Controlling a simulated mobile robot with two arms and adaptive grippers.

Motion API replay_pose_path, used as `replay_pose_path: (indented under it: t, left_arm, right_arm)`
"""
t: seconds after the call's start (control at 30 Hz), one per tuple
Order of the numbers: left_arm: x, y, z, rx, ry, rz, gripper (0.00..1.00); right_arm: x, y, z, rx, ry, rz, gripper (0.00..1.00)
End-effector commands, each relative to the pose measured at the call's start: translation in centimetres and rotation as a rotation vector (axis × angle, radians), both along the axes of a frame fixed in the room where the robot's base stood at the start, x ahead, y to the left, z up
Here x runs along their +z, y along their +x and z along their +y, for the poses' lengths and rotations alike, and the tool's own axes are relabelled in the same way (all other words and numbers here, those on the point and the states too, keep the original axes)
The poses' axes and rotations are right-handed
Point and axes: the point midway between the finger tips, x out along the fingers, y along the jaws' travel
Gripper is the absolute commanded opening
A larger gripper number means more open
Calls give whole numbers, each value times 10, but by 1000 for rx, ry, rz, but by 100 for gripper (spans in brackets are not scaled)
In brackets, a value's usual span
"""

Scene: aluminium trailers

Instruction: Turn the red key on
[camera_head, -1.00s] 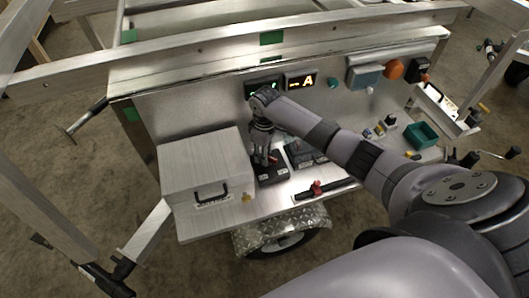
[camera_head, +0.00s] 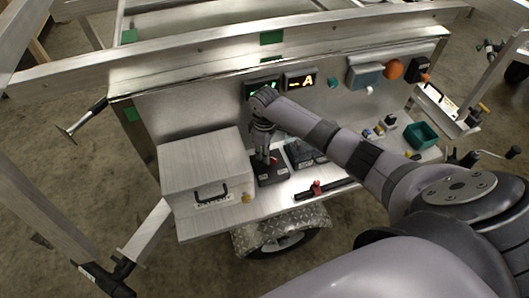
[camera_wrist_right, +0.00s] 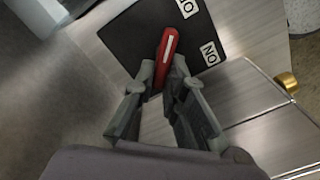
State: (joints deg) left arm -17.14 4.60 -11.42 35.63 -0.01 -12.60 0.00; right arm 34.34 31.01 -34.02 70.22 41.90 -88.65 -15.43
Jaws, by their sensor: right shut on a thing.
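The red key (camera_wrist_right: 167,55) stands on a black switch plate with white labels (camera_wrist_right: 206,25); one label reads like an upside-down ON. In the head view the black switch box (camera_head: 272,178) sits on the metal shelf, right of the silver box. My right gripper (camera_head: 264,157) reaches down to it from above. In the right wrist view its fingers (camera_wrist_right: 164,82) are closed about the near end of the key. The key's far end shows beyond the fingertips, pointing toward the labels. My left gripper is not in view.
A silver box with a black handle (camera_head: 207,170) stands close left of my gripper. A second dark switch unit (camera_head: 300,154) is close on the right. A red-handled lever (camera_head: 317,187) lies near the shelf's front edge. Lit displays (camera_head: 301,81) are on the panel behind.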

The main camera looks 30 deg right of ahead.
Motion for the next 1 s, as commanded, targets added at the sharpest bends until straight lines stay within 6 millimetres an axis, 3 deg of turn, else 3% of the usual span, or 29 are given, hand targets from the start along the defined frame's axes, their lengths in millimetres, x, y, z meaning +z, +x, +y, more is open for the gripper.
replay_pose_path:
  t: [0.43, 1.0]
  left_arm:
    - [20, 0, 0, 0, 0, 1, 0]
    - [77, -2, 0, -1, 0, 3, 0]
  right_arm:
    - [4, 1, -1, -113, 2, 1, 0]
    - [5, 2, -8, -624, 3, 3, 0]
